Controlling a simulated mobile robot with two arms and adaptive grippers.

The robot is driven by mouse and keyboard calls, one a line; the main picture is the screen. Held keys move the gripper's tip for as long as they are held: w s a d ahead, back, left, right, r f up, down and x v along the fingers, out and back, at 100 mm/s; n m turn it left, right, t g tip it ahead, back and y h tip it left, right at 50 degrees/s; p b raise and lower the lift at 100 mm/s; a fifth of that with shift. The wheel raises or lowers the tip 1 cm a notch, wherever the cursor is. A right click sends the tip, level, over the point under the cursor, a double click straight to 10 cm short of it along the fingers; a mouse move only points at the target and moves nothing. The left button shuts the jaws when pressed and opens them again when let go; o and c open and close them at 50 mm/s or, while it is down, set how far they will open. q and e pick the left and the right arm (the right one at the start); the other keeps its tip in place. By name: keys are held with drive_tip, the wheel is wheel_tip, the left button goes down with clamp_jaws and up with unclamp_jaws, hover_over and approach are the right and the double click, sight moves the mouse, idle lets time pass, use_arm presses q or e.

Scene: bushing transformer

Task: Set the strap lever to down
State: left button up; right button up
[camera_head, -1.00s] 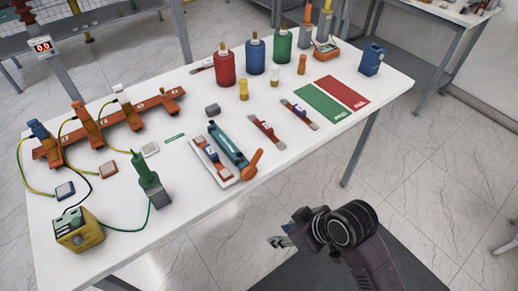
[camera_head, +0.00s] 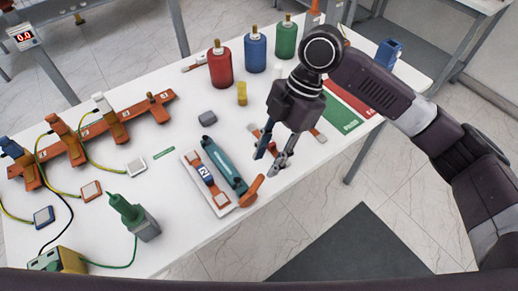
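The strap lever (camera_head: 251,191) is an orange handle at the near right end of a white-based fixture on the table. It sticks out past the fixture's end, tilted up to the right. My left gripper is not in view.
Red (camera_head: 219,66), blue (camera_head: 255,54) and green (camera_head: 286,40) bottles stand at the back. An orange rail (camera_head: 136,118) with cabled clamps is at left. A green-topped tool (camera_head: 135,216) stands front left.

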sight(259, 178)
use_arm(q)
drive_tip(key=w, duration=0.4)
use_arm(e)
drive_tip(key=s+f, duration=0.1)
drive_tip(key=s+a+f+p, duration=0.1)
drive_tip(key=shift+f, duration=0.3)
drive_tip(key=shift+w+a+f+p, duration=0.1)
drive_tip(key=shift+a+f+p, duration=0.15)
drive_tip(key=shift+f, duration=0.4)
drive_tip(key=shift+a+f+p, duration=0.15)
drive_tip(key=shift+f+p, duration=0.1)
drive_tip(key=shift+f, duration=0.35)
drive_tip(key=shift+a+f, duration=0.15)
drive_tip(key=shift+f, duration=0.45)
clamp_jaws()
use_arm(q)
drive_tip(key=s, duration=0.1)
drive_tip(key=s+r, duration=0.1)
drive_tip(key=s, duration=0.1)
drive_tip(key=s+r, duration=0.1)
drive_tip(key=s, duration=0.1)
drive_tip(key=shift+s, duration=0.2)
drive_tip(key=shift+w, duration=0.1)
